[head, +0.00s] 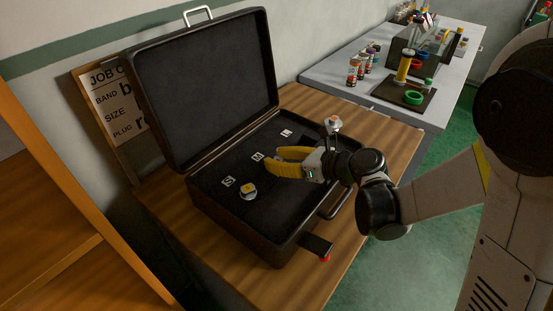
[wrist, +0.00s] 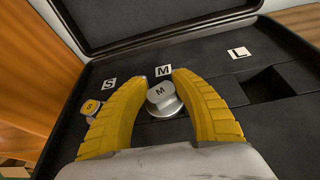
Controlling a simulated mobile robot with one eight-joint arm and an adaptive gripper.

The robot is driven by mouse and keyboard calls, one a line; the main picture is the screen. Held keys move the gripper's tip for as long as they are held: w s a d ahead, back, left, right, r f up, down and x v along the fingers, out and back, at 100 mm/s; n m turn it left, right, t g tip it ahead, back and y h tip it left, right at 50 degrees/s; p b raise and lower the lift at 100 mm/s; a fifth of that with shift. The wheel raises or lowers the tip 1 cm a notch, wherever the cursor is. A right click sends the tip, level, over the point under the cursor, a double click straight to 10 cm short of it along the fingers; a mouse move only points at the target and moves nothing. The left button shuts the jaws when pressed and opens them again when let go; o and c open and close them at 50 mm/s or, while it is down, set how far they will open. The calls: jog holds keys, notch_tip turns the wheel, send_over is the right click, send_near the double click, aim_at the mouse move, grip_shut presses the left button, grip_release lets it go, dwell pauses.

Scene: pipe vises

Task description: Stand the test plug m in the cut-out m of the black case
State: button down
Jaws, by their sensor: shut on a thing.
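The test plug m (wrist: 161,98) is a grey metal plug with an M on its top, between the yellow fingers of my gripper (wrist: 160,78) in the wrist view. My gripper is shut on it, just in front of the M label (wrist: 163,71). In the head view my gripper (head: 272,161) is low inside the open black case (head: 230,226) and hides the plug. The plug looks upright. The cut-out m is hidden beneath the plug and fingers, so I cannot tell whether the plug is seated or just above it.
A yellow-topped S plug (wrist: 92,107) stands by the S label (wrist: 109,85). The L cut-out (wrist: 265,86) is empty, in front of the L label (wrist: 239,53). The raised lid (head: 205,85) stands behind. A job card (head: 117,105) leans on the wall. A grey bench (head: 330,78) holds several bottles.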

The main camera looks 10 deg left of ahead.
jog(key=shift+f, duration=0.25)
jog(key=c, duration=1.1)
grip_release()
jog(key=shift+o, duration=0.2)
jog(key=shift+r, duration=0.1)
jog(key=shift+r, duration=0.2)
jog(key=p+v, duration=0.3)
jog(key=v, duration=0.9)
jog(key=shift+p, duration=0.3)
